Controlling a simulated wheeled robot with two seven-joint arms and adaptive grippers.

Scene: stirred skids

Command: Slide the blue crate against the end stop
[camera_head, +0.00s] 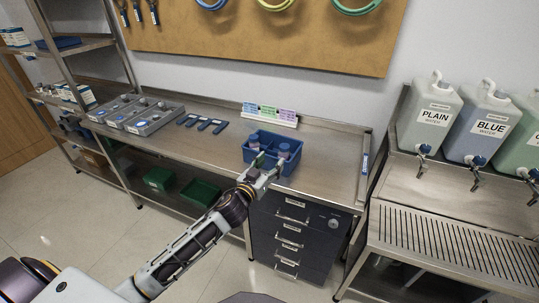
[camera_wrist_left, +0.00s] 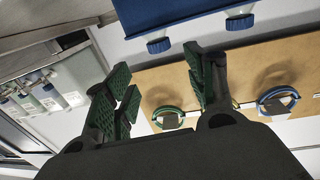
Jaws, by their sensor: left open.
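The blue crate (camera_head: 294,160) sits on the steel bench near its front edge, right of the middle. Bottles with blue caps stand in it. My left gripper (camera_head: 262,174) is at the crate's near side, its fingers overlapping the crate in the head view; contact cannot be told. In the left wrist view, which is upside down, the gripper (camera_wrist_left: 160,82) is open with green-padded fingers and nothing between them. The crate (camera_wrist_left: 185,14) shows there at the top with two caps. A raised strip with a blue label (camera_head: 364,164), perhaps the end stop, runs along the bench's right end.
Bare bench (camera_head: 335,165) lies between the crate and the right end. A rack of coloured cards (camera_head: 270,115) stands behind the crate. Blue tools (camera_head: 201,123) and grey trays (camera_head: 135,114) lie to the left. Water containers (camera_head: 430,115) stand right. Drawers (camera_head: 300,235) are below.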

